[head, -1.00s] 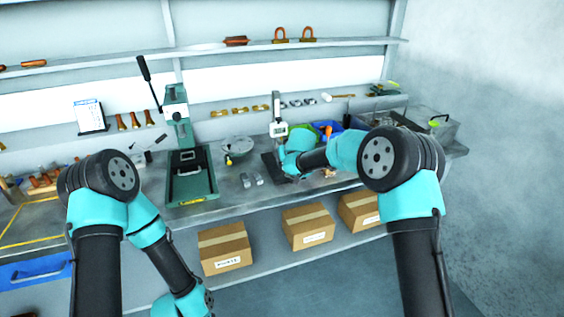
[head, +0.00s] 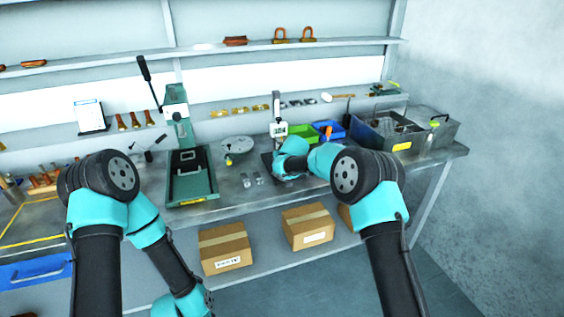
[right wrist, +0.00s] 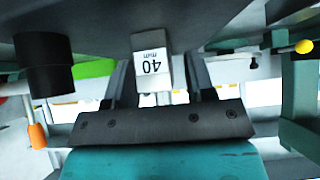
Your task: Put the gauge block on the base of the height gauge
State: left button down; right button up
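The height gauge (head: 278,130) stands upright at the back of the bench, with its dark base (head: 267,160) partly hidden by my right arm. The gauge block (right wrist: 152,66) is a pale block marked "40 mm", upside down in the right wrist view. My right gripper (right wrist: 154,78) has one dark finger on each side of the block, apparently against it. The block's far end meets a dark flat surface in that view; I cannot tell if they touch. In the head view the right fingertips are hidden by my wrist. My left gripper is out of frame.
Two small blocks (head: 246,180) lie left of the base. The bench's front edge is close.

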grip_shut()
jog(key=shift+o, duration=0.7)
grip_release()
jog(key=v, duration=1.7)
jog(key=shift+s, duration=0.25)
jog(key=shift+d, duration=0.15)
